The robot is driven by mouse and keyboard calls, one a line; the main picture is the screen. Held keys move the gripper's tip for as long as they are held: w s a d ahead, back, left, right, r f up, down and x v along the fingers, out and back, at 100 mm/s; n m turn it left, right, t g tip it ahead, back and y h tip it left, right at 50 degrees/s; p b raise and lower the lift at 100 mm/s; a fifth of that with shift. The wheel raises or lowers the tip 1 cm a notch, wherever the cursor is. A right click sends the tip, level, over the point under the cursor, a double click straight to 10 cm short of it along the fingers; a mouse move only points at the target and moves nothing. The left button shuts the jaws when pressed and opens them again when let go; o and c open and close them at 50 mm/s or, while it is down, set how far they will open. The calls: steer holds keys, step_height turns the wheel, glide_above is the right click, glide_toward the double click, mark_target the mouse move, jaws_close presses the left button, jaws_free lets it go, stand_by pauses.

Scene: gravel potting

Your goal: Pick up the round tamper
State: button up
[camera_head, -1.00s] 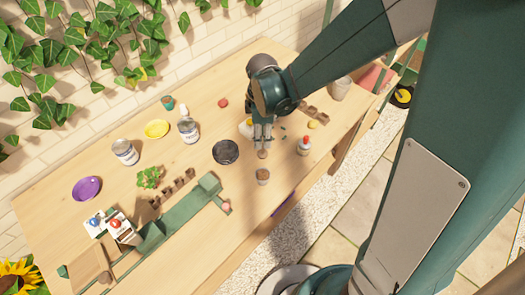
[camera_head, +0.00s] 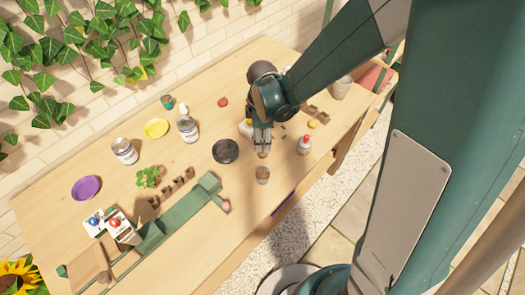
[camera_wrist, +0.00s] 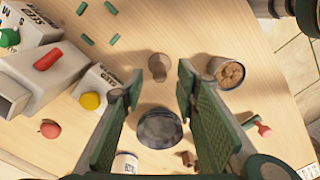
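The round tamper (camera_wrist: 158,66) is a small brown, wooden-looking round piece standing on the table. In the wrist view it shows just past and between my fingertips. In the head view its top (camera_head: 263,154) shows right below my gripper (camera_head: 262,142), partly covered by the fingers. My gripper (camera_wrist: 160,80) is open, with its two green-padded fingers on either side of the line to the tamper. I see no contact; the exact height gap cannot be told.
A cup with brown filling (camera_wrist: 227,72) stands close beside the tamper, and a dark round bowl (camera_wrist: 160,128) sits on another side. Labelled white boxes (camera_wrist: 98,92) stand near the left finger. A red-capped bottle (camera_head: 304,145) is right of my gripper in the head view.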

steer(key=shift+f, duration=0.1)
steer(key=shift+f+b, duration=0.5)
steer(key=shift+f, duration=2)
jaws_close()
